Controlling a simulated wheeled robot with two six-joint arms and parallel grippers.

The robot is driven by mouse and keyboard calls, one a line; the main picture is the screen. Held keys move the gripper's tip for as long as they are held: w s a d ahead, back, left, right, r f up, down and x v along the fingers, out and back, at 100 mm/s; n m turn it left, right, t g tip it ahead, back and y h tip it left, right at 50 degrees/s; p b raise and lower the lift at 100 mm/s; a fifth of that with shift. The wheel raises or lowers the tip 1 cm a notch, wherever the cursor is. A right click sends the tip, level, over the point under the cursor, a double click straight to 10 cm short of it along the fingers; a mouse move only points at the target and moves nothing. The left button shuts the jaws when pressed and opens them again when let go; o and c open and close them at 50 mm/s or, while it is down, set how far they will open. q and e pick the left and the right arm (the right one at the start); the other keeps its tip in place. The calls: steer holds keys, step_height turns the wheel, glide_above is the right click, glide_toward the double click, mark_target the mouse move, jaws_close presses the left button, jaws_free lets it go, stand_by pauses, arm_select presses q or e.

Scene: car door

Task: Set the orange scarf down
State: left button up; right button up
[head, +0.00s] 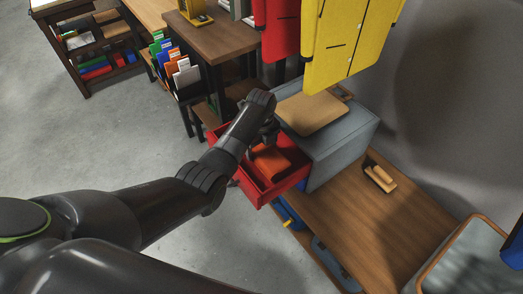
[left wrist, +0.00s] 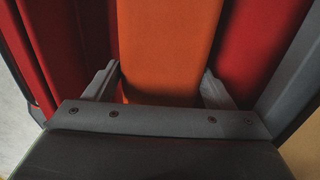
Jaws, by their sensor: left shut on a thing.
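The orange scarf (head: 272,160) is a folded orange block inside an open red drawer (head: 257,198) that sticks out of a grey cabinet. My left gripper (head: 266,138) reaches over the drawer from the left, and my forearm hides part of the drawer. In the left wrist view the scarf (left wrist: 168,45) lies between the two fingers of my left gripper (left wrist: 160,88), which is shut on it. Red drawer surfaces show on both sides of the scarf there. I cannot tell whether the scarf touches the drawer floor. My right gripper is out of view.
The grey cabinet (head: 340,135) stands on a wooden bench (head: 345,215), with a tan board (head: 311,112) on top. Red (head: 276,28) and yellow (head: 348,40) coats hang above it. A wooden handled piece (head: 381,177) lies on the bench. A file rack (head: 182,82) stands behind.

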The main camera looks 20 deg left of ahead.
mark_target(261, 147)
arm_select(q)
steer(key=shift+f, duration=0.65)
steer(key=o, duration=1.1)
steer(key=shift+c, duration=0.2)
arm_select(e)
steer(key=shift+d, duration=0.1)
arm_select(q)
step_height(261, 147, up, 11)
steer(key=p, duration=0.2)
steer(key=shift+p, duration=0.3)
steer(key=shift+r, duration=0.55)
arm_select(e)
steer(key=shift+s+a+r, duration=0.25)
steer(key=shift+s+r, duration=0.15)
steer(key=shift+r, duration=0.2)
